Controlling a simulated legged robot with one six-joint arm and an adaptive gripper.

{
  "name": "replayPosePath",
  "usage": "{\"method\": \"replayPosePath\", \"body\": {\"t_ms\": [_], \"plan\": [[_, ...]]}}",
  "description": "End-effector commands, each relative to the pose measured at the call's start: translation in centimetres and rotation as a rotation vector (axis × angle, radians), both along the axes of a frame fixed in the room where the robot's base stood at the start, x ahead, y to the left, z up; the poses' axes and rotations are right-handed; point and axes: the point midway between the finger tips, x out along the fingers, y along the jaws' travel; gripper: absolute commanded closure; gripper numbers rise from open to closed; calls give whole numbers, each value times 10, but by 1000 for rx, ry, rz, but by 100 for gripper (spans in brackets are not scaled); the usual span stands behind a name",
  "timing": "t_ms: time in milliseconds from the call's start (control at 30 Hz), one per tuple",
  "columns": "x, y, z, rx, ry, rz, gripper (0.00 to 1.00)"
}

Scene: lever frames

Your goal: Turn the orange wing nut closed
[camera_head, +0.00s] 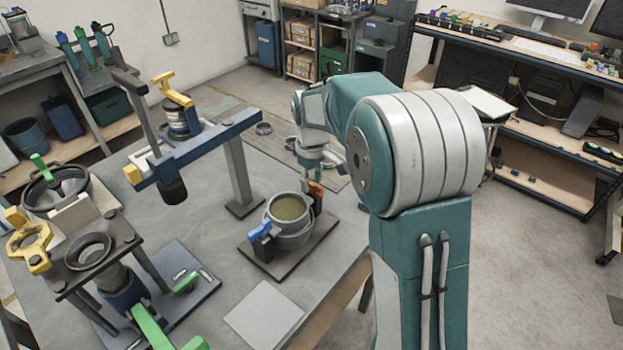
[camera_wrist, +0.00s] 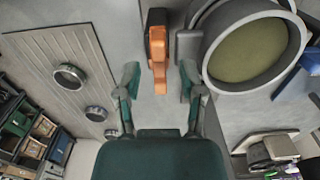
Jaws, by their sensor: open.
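The orange wing nut (camera_wrist: 158,60) shows in the wrist view as an upright orange piece on a dark mount, beside a round grey pot (camera_wrist: 217,77) with a dull green inside. In the head view the orange wing nut (camera_head: 315,189) is small, at the right side of the pot (camera_head: 291,238), partly hidden by my arm. My gripper (camera_wrist: 158,85) is open, with one finger on each side of the wing nut's lower end and a visible gap to each. In the head view my gripper (camera_head: 308,181) is small and its fingers are hard to make out.
A blue clamp (camera_head: 262,230) sits on the pot's front left, on a dark base plate (camera_head: 322,236). A blue-grey beam (camera_head: 215,143) on a post stands behind left. Green and yellow fixtures crowd the table's left. A pale flat plate (camera_head: 264,314) lies in front.

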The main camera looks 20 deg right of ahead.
Motion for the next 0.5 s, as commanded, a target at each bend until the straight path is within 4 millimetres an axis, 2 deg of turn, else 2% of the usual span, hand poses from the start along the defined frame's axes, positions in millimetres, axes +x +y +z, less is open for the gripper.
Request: {"method": "replayPosePath", "body": {"t_ms": [133,167,200,267,300,500], "plan": [[0,0,0,0,0,0,49],[0,0,0,0,0,0,53],[0,0,0,0,0,0,71],[0,0,0,0,0,0,98],[0,0,0,0,0,0,100],[0,0,0,0,0,-1,100]]}}
